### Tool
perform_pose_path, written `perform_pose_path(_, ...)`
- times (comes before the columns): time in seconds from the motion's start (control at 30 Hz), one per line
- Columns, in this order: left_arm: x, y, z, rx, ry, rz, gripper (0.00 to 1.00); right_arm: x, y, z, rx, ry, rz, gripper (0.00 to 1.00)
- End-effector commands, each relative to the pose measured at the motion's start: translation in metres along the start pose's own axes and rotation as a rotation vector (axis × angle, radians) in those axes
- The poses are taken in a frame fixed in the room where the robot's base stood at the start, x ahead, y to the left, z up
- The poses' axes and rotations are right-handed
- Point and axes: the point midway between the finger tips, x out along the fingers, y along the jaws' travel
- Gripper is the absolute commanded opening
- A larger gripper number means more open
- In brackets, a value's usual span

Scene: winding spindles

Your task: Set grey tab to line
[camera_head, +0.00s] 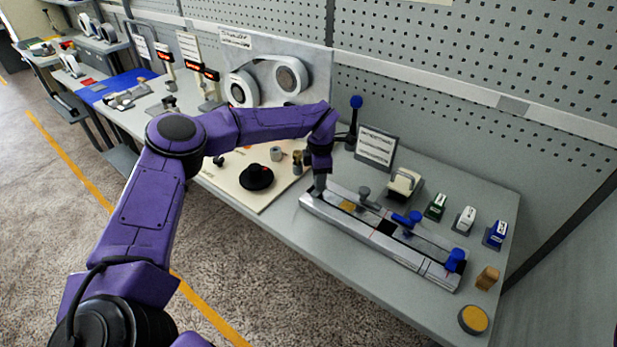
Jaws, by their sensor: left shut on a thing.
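A long grey rail fixture (400,252) lies along the front of the bench, with a thin line across its front part near the middle (374,237). My left gripper (320,184) points down at the rail's left end, shut on a small grey tab that is mostly hidden by the fingers. A yellowish patch (347,206) and a grey knob (364,192) sit on the rail just right of the gripper. A blue lever (407,219) is near the middle and a blue knob (456,259) at the right end. My right gripper is not in view.
Behind the rail stand a sign (376,147), a beige block (404,184) and several small coloured devices, one green (436,206). A wooden piece (487,278) and a yellow-topped disc (473,319) are at right. A black round part (257,177) lies on a cream board. The front bench strip is clear.

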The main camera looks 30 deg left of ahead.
Motion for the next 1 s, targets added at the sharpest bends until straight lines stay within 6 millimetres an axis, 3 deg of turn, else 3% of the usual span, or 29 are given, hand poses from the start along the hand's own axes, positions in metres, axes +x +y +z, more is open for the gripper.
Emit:
perform_pose_path(0.27, -0.001, -0.005, 0.005, 0.006, -0.003, -0.007, 0.0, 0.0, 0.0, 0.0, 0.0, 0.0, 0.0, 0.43)
perform_pose_path(0.3, -0.001, -0.005, 0.005, 0.006, -0.003, -0.008, 0.39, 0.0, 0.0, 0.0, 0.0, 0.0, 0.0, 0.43)
perform_pose_path(0.37, -0.001, -0.005, 0.004, 0.005, -0.003, -0.008, 0.58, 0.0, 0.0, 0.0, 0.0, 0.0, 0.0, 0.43)
perform_pose_path(0.73, -0.008, -0.003, 0.002, 0.0, -0.005, -0.002, 0.59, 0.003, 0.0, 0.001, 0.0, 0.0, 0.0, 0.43)
perform_pose_path(1.0, -0.068, -0.003, 0.005, 0.003, -0.004, 0.0, 0.59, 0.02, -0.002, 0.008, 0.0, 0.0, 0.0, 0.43)
